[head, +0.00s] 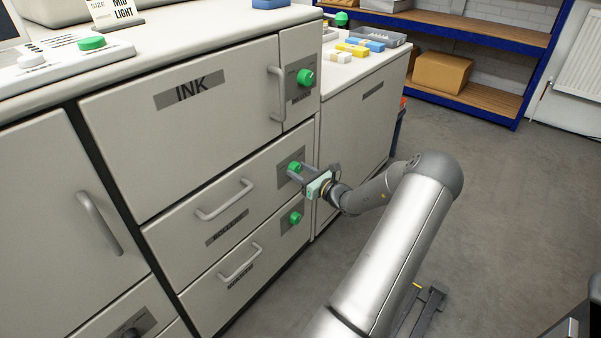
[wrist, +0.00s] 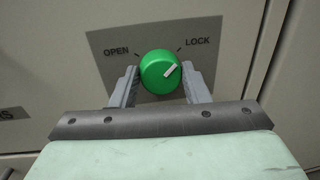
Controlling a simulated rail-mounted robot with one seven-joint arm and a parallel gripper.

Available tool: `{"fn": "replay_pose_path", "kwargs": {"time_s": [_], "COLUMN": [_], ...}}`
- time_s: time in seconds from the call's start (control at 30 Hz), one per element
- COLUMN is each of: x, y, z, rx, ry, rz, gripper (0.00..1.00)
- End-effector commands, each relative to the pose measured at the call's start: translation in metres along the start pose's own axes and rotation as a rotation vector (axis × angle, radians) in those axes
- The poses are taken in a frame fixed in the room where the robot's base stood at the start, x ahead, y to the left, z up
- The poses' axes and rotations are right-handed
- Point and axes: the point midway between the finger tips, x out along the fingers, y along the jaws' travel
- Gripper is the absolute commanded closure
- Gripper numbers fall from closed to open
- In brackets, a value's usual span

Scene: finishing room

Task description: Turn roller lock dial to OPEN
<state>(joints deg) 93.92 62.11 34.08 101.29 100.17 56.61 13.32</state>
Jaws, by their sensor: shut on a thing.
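The roller lock dial (wrist: 155,76) is a round green knob on a grey plate (wrist: 113,62) marked OPEN at the left and LOCK at the right. Its white pointer line is aimed up and right, toward LOCK. My gripper (wrist: 160,84) is shut on the dial, with one finger on each side of it. In the head view the dial (head: 295,167) sits at the right end of the middle drawer, and my gripper (head: 299,174) reaches it from the right. The fingers hide part of the plate.
A drawer handle (head: 225,200) sticks out left of the dial. Another green dial (head: 295,217) is below, and one (head: 305,78) is above beside the INK panel (head: 190,92). The floor (head: 500,210) at right is clear.

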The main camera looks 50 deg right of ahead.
Motion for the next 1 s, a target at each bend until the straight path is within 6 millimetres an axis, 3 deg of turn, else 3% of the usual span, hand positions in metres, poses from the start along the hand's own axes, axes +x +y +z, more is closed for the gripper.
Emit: {"fn": "replay_pose_path", "kwargs": {"time_s": [1.0], "x": [-0.0003], "y": [0.0012], "z": [-0.0083], "rx": [-0.912], "ry": [-0.086], "rz": [0.008], "gripper": [0.81]}}
